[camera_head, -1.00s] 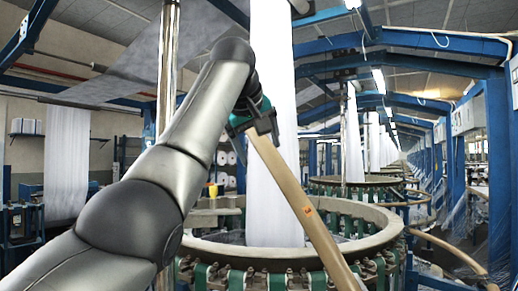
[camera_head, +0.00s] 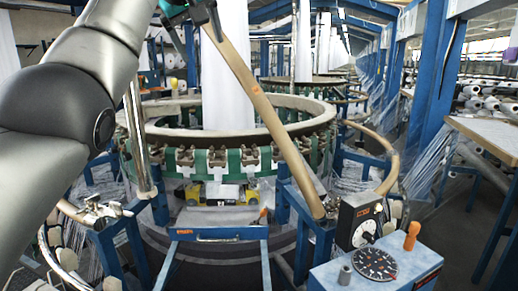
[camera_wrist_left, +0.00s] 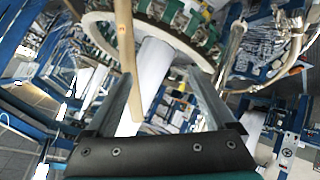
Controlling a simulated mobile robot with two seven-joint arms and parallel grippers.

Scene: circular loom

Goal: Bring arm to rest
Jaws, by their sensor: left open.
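My left arm (camera_head: 75,95) comes in from the left of the head view and reaches up over the loom. Its gripper (camera_head: 207,14) is at the top edge, by the upper end of a beige pole (camera_head: 253,85). In the left wrist view my left gripper (camera_wrist_left: 160,98) is open, its two fingers spread apart. The pole (camera_wrist_left: 125,45) and a white fabric column (camera_wrist_left: 154,64) show between or behind the fingers. I cannot tell whether a finger touches the pole. My right gripper is not in view.
The circular loom's ring (camera_head: 310,127) surrounds the fabric, with a blue frame (camera_head: 218,233) below. A control box with a dial (camera_head: 376,264) and a gauge (camera_head: 358,222) stand at front right. A table (camera_head: 490,133) is at the right. An aisle runs between loom and table.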

